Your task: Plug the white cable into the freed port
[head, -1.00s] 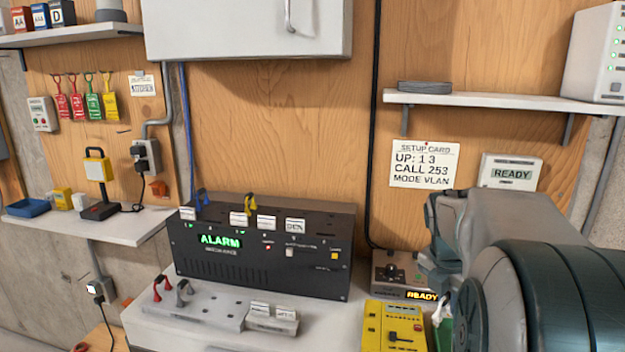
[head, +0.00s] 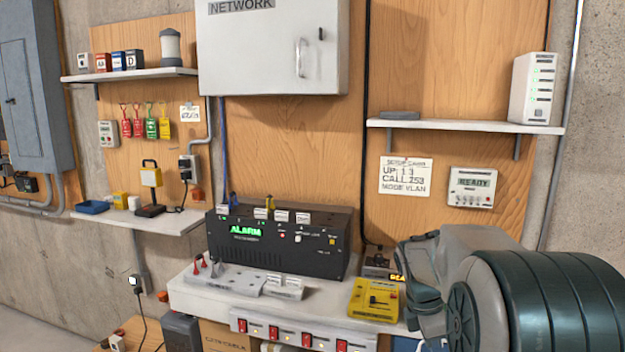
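A black device (head: 279,256) with a green ALARM display (head: 245,230) stands on the white bench. A blue plug (head: 234,201) and a yellow plug (head: 270,204) stand up from its top edge, among several white labels. I cannot make out which port is free. A grey holder (head: 228,280) in front bears red and grey plugs (head: 206,265) at its left end. I cannot pick out a white cable. My arm fills the lower right, in front of the bench's right end; my gripper's fingers do not show.
A yellow box (head: 374,300) and a small device with an amber display (head: 378,262) sit on the bench's right. A strip of red switches (head: 300,333) runs along its front. A setup card (head: 405,177) and a READY panel (head: 473,187) hang above. A white cabinet (head: 265,50) hangs overhead.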

